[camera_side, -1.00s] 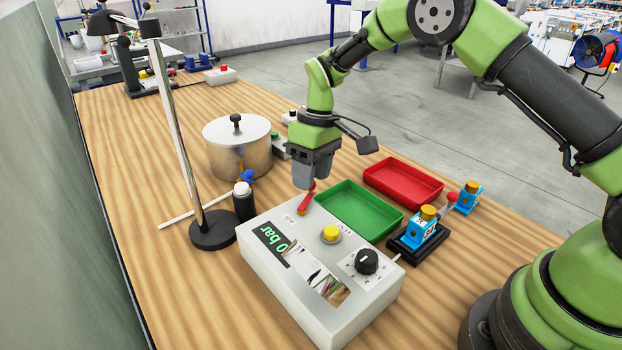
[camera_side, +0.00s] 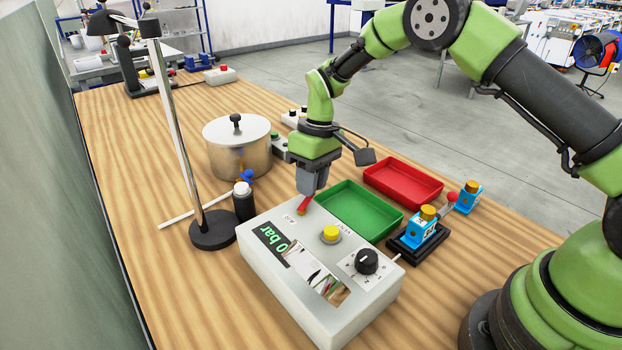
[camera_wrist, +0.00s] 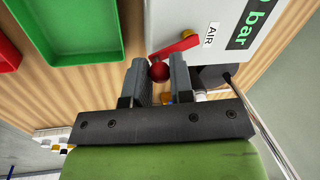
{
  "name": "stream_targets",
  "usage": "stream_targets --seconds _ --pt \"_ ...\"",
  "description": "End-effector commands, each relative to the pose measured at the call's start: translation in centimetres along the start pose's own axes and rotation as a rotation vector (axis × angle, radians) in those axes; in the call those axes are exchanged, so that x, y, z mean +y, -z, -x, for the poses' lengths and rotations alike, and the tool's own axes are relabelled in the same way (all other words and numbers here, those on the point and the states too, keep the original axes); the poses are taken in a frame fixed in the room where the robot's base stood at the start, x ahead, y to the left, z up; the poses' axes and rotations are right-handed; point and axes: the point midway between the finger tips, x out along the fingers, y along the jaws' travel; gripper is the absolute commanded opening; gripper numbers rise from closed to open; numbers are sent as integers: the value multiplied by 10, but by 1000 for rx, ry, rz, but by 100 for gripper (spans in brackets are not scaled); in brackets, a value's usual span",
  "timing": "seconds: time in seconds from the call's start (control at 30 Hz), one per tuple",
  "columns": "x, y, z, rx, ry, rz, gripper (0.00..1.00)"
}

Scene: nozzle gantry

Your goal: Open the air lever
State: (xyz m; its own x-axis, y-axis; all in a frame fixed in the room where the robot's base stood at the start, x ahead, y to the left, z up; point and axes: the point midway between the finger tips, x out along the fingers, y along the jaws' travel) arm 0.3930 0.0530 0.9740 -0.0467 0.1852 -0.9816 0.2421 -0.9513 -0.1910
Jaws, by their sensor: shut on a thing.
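The air lever (camera_side: 305,204) is a red handle at the back edge of the grey control box (camera_side: 322,283). In the wrist view the red lever (camera_wrist: 178,47) runs from an orange pivot on the box, beside the "AIR" label, to a round red knob. My gripper (camera_side: 308,192) is at the free end of the lever. In the wrist view my gripper's two fingers (camera_wrist: 158,72) stand on either side of the red knob (camera_wrist: 159,71), shut on it. The box display (camera_wrist: 255,22) reads 0 bar. The finger contact is partly hidden in the side view.
A green tray (camera_side: 358,208) and a red tray (camera_side: 403,182) lie right of my gripper. A metal pot (camera_side: 237,150), a dark bottle (camera_side: 243,203) and a stand with a pole (camera_side: 213,230) are to the left. Blue valve blocks (camera_side: 424,232) stand at the right.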

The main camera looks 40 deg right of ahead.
Motion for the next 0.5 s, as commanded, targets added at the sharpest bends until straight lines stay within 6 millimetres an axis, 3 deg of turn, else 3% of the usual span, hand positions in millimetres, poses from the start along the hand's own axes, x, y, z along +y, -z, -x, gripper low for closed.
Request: stream_targets --seconds 0.5 --pt "0 -13 1 61 1 -312 0"
